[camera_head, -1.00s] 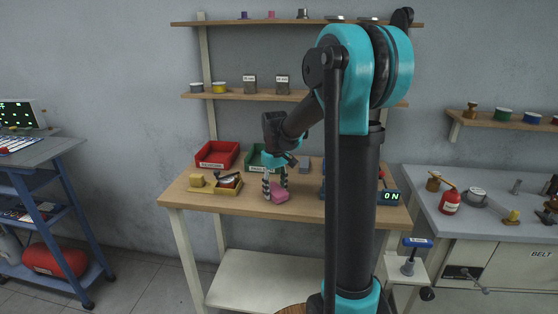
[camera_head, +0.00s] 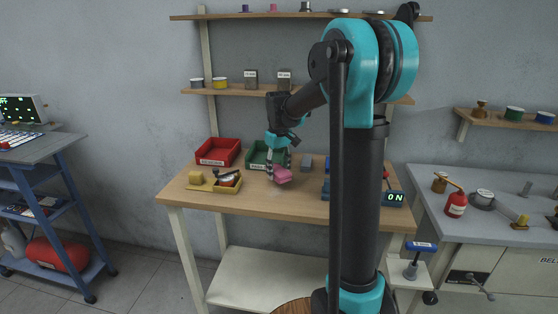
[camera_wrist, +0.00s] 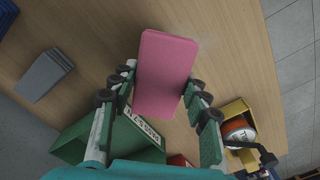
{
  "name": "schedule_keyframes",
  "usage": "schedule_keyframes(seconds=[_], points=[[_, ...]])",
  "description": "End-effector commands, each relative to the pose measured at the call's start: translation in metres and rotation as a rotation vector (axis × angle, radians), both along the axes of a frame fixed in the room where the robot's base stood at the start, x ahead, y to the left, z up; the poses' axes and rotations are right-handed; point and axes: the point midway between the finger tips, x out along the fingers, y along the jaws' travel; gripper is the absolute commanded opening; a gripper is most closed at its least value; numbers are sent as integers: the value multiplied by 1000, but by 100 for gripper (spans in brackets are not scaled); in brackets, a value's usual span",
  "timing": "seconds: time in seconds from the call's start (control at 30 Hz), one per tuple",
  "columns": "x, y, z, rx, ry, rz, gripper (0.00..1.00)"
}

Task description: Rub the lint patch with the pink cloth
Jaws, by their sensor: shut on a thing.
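The pink cloth (camera_head: 284,175) is a folded, thick block between the fingers of my gripper (camera_head: 279,171) over the wooden workbench (camera_head: 255,203). In the wrist view the pink cloth (camera_wrist: 165,70) fills the space between the two fingers of my gripper (camera_wrist: 160,92), which is shut on it. A faint pale smudge, perhaps the lint patch (camera_wrist: 207,43), shows on the wood beside the cloth's upper right end. I cannot tell whether the cloth touches the bench or hangs just above it.
A red bin (camera_head: 218,152) and a green bin (camera_head: 257,156) stand at the bench's back. A yellow tray (camera_head: 226,188) with small items lies left. A grey block (camera_head: 307,162) and an "ON" display (camera_head: 394,199) are to the right. The bench front is clear.

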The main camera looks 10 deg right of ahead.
Motion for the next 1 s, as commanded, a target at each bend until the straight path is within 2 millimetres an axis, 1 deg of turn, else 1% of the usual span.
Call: schedule_keyframes(seconds=[0.3,0.5,1.0], points=[[6,2,29,0,0,-2,15],[8,3,42,0,0,-2,15],[9,3,43,0,0,-2,15]])
